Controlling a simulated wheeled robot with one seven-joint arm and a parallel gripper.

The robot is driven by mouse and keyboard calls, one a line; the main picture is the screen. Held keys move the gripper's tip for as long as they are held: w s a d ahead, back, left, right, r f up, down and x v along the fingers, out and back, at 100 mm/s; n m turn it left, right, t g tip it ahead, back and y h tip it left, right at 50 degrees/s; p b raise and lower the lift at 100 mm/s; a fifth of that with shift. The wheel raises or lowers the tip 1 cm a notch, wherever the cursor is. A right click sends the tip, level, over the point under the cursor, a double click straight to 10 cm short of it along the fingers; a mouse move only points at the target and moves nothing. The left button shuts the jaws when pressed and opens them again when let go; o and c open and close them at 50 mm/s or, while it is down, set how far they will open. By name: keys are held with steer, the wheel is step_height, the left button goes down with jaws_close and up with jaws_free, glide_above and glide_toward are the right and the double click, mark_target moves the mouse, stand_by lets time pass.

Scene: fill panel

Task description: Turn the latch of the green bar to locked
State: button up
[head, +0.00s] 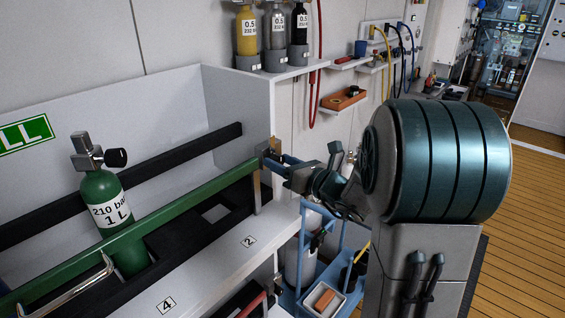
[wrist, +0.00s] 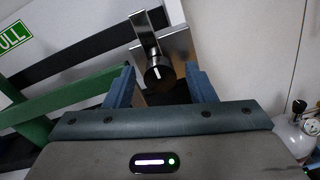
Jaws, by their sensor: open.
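The green bar (head: 160,222) runs across the front of the cylinder rack toward its right end, and it also shows in the wrist view (wrist: 60,98). The latch (wrist: 158,70) is a metal lever with a dark round knob bearing a white mark, on a metal plate (wrist: 182,45) at the bar's right end. My gripper (wrist: 158,82) is open, its two blue fingers on either side of the knob. I cannot tell whether they touch it. In the head view my gripper (head: 272,160) is at the bar's right end, and the latch is mostly hidden there.
A green cylinder (head: 105,195) stands behind the bar. A shelf (head: 285,73) with several small cylinders is above. A blue trolley (head: 340,262) stands below my arm. A white-grey cylinder (wrist: 297,135) shows at lower right in the wrist view. Wooden floor (head: 530,180) is clear at right.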

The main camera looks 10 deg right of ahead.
steer(key=c, duration=1)
steer(key=shift+o, duration=0.2)
steer(key=shift+f+b, duration=0.1)
steer(key=shift+b, duration=0.5)
steer(key=n+b, duration=1.8)
steer(key=b, duration=1.1)
steer(key=shift+f+y+b, duration=0.1)
steer(key=shift+y+b, duration=0.3)
steer(key=shift+n, duration=0.3)
steer(key=o, duration=1)
steer(key=shift+c, duration=0.2)
